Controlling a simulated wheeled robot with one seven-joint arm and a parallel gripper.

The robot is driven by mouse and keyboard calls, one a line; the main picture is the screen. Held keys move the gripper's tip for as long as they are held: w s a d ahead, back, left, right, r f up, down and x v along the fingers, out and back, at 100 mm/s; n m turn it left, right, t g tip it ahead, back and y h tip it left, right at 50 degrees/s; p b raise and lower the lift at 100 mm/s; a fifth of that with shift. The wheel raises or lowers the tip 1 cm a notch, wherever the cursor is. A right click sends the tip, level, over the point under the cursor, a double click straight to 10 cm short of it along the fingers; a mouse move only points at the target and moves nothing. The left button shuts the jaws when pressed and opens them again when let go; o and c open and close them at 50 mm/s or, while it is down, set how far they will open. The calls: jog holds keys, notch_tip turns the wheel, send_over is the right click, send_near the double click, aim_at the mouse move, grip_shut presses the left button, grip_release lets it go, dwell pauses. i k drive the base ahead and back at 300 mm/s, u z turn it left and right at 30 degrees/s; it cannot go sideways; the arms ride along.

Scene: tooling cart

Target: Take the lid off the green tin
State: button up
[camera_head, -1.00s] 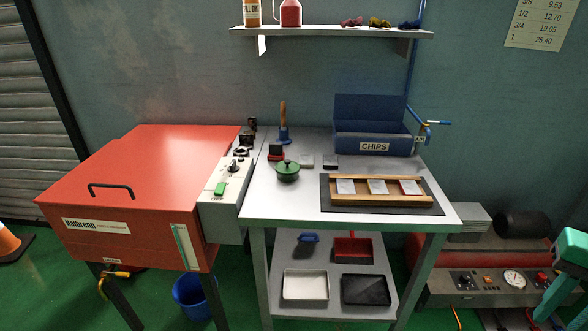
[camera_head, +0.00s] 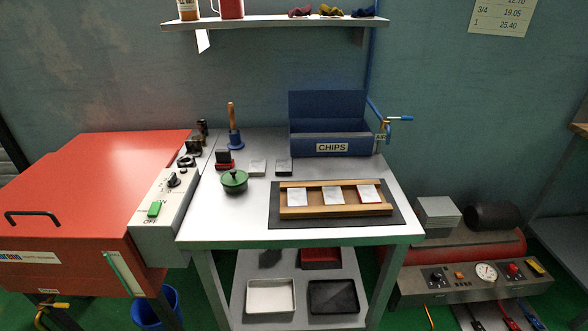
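The green tin (camera_head: 234,184) stands upright on the grey metal cart top, toward its left side. Its green lid (camera_head: 234,177) is on it, with a small dark knob in the middle. My gripper is not in view, and nothing covers the tin.
A wooden rack (camera_head: 335,210) on a dark mat and a blue CHIPS bin (camera_head: 330,143) are right. The red machine (camera_head: 85,195) adjoins left.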

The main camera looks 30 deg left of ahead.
aim_at(233, 178)
jog(key=z, duration=2.05)
jog(key=k, duration=1.3)
jog(key=u, duration=2.5)
jog(key=i, duration=0.7)
jog(key=u, duration=0.15)
